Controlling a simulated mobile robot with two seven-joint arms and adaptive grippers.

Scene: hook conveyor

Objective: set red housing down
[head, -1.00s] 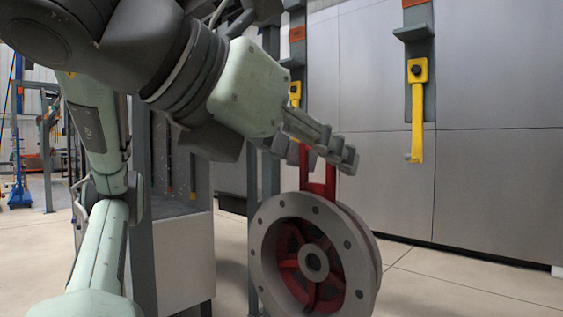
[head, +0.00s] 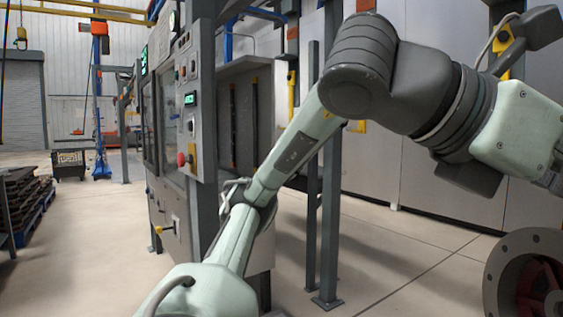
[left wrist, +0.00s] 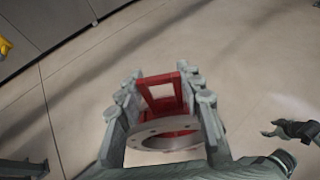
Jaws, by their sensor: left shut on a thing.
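The red housing has a grey round flange with bolt holes and a red spoked core. In the head view its flange (head: 497,270) is cut off at the lower right corner. In the left wrist view its red looped handle (left wrist: 176,77) stands between the fingers of my left gripper (left wrist: 160,95), with part of the flange (left wrist: 165,143) below. My left gripper is shut on the housing and the floor shows beneath, clear of it. In the head view this gripper is out of frame to the right. A dark gripper (left wrist: 290,129), apparently my right, shows at the wrist view's right edge; its jaw state is unclear.
A machine cabinet with a control panel (head: 187,130) stands left of centre. A grey post (head: 328,200) stands on the floor behind my arm. A pallet stack (head: 22,200) sits at the far left. Open floor (head: 95,265) lies at the lower left.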

